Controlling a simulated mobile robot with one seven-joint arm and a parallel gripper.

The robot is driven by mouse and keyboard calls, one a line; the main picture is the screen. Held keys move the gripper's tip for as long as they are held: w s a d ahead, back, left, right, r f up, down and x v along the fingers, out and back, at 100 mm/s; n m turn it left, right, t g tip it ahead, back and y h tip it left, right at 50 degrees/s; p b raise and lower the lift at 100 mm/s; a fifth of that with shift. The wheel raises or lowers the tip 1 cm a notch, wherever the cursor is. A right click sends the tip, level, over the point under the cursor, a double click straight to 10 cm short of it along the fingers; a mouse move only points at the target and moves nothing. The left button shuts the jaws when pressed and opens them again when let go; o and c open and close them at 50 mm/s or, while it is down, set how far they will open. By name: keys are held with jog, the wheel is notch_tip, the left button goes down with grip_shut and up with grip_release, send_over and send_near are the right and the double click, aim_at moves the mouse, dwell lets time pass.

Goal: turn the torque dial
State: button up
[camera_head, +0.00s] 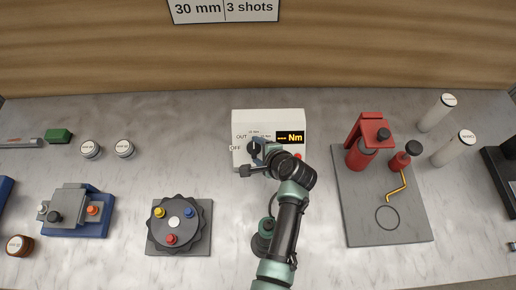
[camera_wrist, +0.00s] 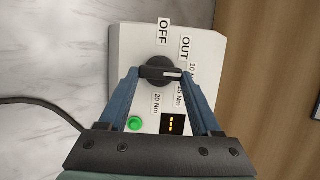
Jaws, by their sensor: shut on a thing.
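The torque tester is a white box (camera_head: 298,120) at the back middle of the table, with a display reading "--- Nm" (camera_head: 290,138). Its black dial (camera_wrist: 158,72) shows in the wrist view, with the labels OFF, OUT, 15 Nm and 20 Nm around it. My gripper (camera_wrist: 160,74) is shut on the dial, one blue finger on each side of its grip bar. In the head view my gripper (camera_head: 256,150) covers most of the dial. The white mark on the grip bar points to the right in the wrist view. A green button (camera_wrist: 134,123) is on the box.
A grey turntable (camera_head: 174,222) with coloured knobs stands at front left, beside a blue fixture (camera_head: 84,225). A red press (camera_head: 366,140) stands on a grey plate (camera_head: 410,225) at right.

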dwell(0.3)
jog(key=o, duration=1.4)
jog(key=b+v, duration=0.1)
jog(key=v, duration=1.2)
jog(key=shift+a+r, duration=0.1)
